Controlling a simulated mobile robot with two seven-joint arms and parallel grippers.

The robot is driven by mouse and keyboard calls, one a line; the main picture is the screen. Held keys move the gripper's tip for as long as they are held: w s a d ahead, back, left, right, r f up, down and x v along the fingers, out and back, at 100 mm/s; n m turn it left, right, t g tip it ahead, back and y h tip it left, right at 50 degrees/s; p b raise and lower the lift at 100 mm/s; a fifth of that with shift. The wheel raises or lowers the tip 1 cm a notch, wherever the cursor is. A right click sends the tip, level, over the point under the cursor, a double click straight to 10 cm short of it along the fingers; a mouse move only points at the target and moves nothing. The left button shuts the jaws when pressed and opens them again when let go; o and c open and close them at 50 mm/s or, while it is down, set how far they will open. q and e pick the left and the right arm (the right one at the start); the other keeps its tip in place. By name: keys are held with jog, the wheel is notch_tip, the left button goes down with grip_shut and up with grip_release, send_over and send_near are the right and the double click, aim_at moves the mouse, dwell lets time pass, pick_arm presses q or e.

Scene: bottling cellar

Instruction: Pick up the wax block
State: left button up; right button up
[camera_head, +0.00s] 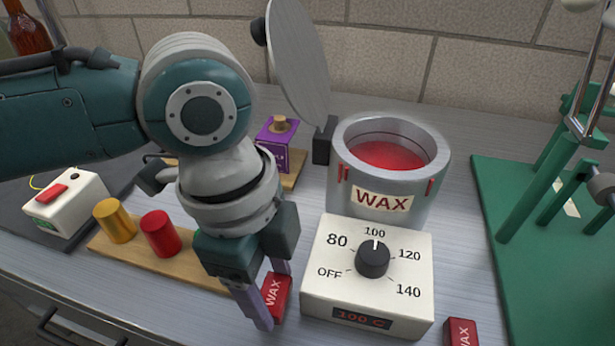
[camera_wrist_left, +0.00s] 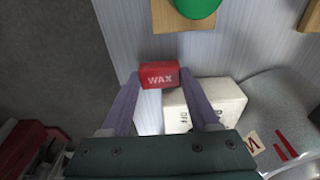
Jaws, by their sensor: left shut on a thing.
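A red wax block (camera_head: 276,292) with white "WAX" lettering is between the fingers of my left gripper (camera_head: 270,299), just left of the white control box. In the left wrist view my left gripper (camera_wrist_left: 160,76) is shut on the wax block (camera_wrist_left: 159,79), with a fingertip at each end. I cannot tell whether the block touches the bench. A second red wax block (camera_head: 461,333) lies right of the control box, partly cut off by the frame edge. My right gripper is not in view.
The white control box (camera_head: 325,270) with its dial stands before the metal wax pot (camera_head: 425,207), whose round lid is raised. A wooden board (camera_head: 128,246) holds yellow and red cylinders on the left. A green stand (camera_head: 490,190) is on the right.

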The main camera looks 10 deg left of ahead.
pick_arm(q)
notch_tip(320, 180, up, 18)
jog(key=p, duration=0.2)
jog(key=shift+r+p, duration=0.25)
jog(key=shift+p, duration=0.15)
dwell(0.5)
